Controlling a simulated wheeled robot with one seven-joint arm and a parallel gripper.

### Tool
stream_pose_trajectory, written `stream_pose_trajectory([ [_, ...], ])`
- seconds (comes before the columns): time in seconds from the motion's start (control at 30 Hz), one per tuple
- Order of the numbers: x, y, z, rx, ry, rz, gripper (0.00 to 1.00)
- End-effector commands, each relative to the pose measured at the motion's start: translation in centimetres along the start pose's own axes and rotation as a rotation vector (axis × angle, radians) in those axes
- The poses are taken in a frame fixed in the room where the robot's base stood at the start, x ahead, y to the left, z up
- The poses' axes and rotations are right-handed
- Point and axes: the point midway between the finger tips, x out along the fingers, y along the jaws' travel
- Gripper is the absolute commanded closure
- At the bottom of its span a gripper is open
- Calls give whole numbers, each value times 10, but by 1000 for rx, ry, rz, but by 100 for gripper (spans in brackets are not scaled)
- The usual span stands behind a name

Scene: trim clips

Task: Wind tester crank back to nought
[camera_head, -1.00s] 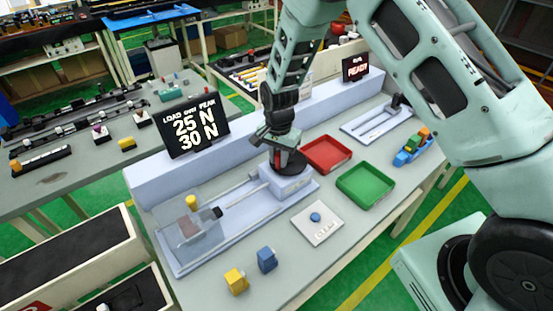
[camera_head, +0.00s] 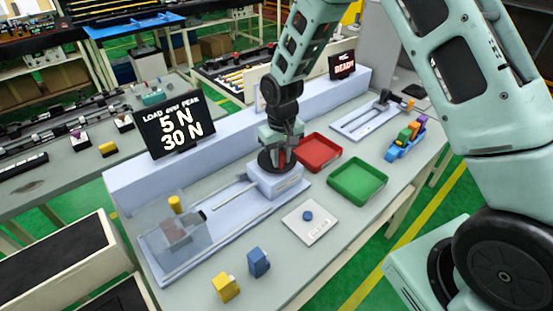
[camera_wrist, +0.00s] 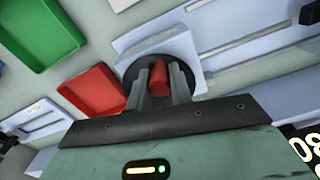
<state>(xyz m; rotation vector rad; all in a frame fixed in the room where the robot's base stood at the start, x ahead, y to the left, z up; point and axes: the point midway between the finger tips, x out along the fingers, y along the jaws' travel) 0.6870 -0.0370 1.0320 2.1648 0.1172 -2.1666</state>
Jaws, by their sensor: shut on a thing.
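The tester (camera_head: 190,255) is a pale blue bed on the bench with a housing block (camera_head: 278,184) at its right end. The crank, a dark disc with a red knob (camera_wrist: 159,76), sits on top of that block. My gripper (camera_wrist: 157,80) is shut on the red knob from above, one finger on each side; in the head view my gripper (camera_head: 282,158) hides most of the crank. A thin rod runs left from the block to a clear box (camera_head: 183,237) with a yellow piece (camera_head: 175,204) on top. The load display (camera_head: 174,127) reads 5 N load, 30 N peak.
A red tray (camera_head: 318,150) and a green tray (camera_head: 357,182) lie right of the tester. In front are a white plate with a blue button (camera_head: 308,216), a blue clip (camera_head: 259,262) and a yellow clip (camera_head: 225,287). A second display (camera_head: 342,66) reads READY at the back.

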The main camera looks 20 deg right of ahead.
Motion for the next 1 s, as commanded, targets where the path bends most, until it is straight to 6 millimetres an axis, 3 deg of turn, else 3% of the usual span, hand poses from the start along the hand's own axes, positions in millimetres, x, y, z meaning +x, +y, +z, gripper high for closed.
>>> stream_pose_trajectory([
  [0.5, -1, 18, 0, -381, 3, 0, 100],
  [1.0, -2, 22, -1, -484, 4, 1, 100],
])
